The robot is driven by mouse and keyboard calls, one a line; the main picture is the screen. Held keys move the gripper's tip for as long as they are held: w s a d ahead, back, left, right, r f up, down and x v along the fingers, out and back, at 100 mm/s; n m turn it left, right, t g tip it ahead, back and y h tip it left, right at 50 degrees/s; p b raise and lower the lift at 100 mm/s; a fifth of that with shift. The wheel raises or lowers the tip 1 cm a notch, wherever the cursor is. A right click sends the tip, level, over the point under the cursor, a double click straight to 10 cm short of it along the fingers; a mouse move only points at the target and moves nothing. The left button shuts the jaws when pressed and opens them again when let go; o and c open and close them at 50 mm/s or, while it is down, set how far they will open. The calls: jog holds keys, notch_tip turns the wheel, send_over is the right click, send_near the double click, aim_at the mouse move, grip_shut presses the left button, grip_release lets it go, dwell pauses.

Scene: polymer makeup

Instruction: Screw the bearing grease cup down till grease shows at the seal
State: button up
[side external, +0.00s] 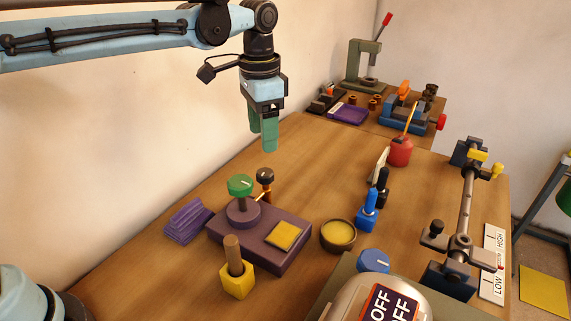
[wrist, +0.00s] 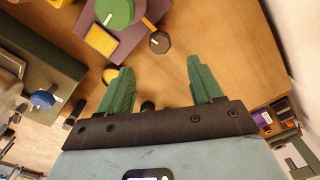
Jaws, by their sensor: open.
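A round green cap (side external: 240,185) with a white mark stands on a short stem above a purple housing (side external: 285,260). I take it for the grease cup, though no label confirms this. It also shows at the top of the wrist view (wrist: 115,12). A dark round knob (side external: 265,176) on an orange stem stands right behind it, also in the wrist view (wrist: 159,42). My gripper (side external: 263,140) hangs above and behind the cap, pointing down, green fingers apart and empty. Its fingers also show in the wrist view (wrist: 160,66). I cannot make out grease at a seal.
A yellow pad (side external: 286,236) lies on the housing. Close by are a purple cloth stack (side external: 188,224), a yellow block with a wooden handle (side external: 236,280), a bowl of yellow paste (side external: 338,234) and blue and black bottles. A shaft on bearing blocks (side external: 465,205) stands at right. Bare table lies behind the housing.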

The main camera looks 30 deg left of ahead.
jog(key=shift+r, duration=1.4)
jog(key=s+a+f+n+t, duration=0.3)
jog(key=s+a, duration=0.2)
jog(key=s, duration=0.3)
jog(key=s+a+f+n+t, duration=0.3)
jog(key=s+a, duration=0.3)
jog(key=s, duration=0.2)
jog(key=shift+s+f+n+t, duration=0.2)
jog(key=shift+f+n+t, duration=0.15)
jog(key=shift+n+t, duration=0.2)
